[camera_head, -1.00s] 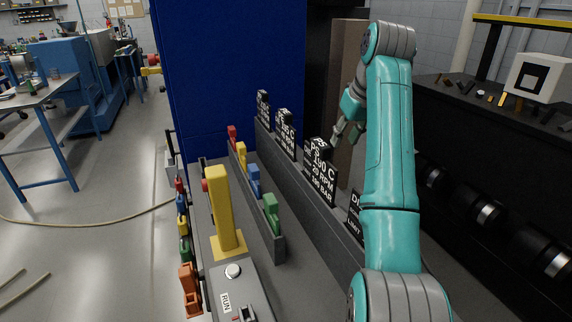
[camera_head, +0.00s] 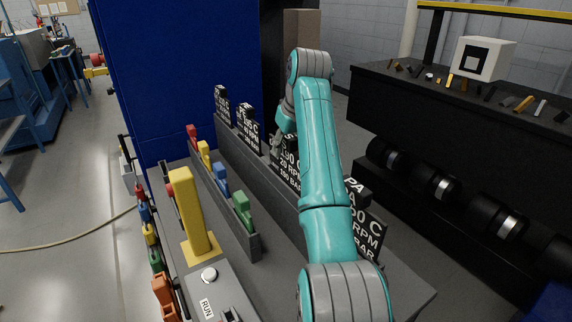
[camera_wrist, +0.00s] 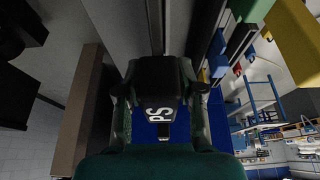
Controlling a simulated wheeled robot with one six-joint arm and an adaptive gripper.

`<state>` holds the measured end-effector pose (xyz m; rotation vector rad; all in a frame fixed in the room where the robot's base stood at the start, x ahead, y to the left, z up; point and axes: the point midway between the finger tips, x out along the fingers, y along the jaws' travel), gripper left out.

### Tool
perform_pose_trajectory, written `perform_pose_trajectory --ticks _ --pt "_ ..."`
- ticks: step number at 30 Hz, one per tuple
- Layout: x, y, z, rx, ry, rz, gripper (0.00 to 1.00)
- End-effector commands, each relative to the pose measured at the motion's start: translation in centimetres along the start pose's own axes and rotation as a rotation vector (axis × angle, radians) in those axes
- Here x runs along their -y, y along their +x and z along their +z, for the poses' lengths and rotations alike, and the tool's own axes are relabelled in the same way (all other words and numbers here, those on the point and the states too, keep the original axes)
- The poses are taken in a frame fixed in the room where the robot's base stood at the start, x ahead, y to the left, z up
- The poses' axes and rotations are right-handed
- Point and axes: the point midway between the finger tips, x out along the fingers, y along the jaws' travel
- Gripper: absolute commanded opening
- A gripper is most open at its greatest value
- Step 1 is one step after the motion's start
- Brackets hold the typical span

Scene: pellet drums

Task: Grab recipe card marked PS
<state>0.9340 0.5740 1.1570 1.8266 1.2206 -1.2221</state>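The recipe card marked PS is a black plate with white print, third along the row in the head view (camera_head: 290,164). Its lower print reads 190 C, 20 RPM, 180 BAR. My gripper (camera_head: 281,138) is at its top and hides part of it. In the wrist view the card's top with the letters PS (camera_wrist: 160,107) lies between the two fingers of my gripper (camera_wrist: 161,85). The fingers are spread, one on each side of it. Whether they touch it is not clear.
Two other cards (camera_head: 221,103) (camera_head: 247,127) stand farther back; the PA card (camera_head: 367,232) stands nearer, partly behind my arm. Left of the row are coloured blocks in a rack (camera_head: 221,178) and a yellow post (camera_head: 190,205). A blue cabinet (camera_head: 180,70) stands behind.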

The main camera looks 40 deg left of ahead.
Motion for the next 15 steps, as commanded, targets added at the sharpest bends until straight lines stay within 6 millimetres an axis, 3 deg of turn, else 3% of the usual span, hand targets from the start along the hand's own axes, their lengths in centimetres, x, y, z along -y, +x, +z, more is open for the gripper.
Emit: perform_pose_trajectory --ticks 4,11,12,15 --pt "0.04 1.26 0.0 0.0 -0.001 0.0 0.38" --pt "0.02 1.45 -0.02 -0.001 -0.001 0.0 0.38" --pt "0.02 1.45 -0.02 -0.001 -0.001 0.0 0.35" --pt "0.02 1.43 -0.02 -0.001 -0.001 0.0 0.1"
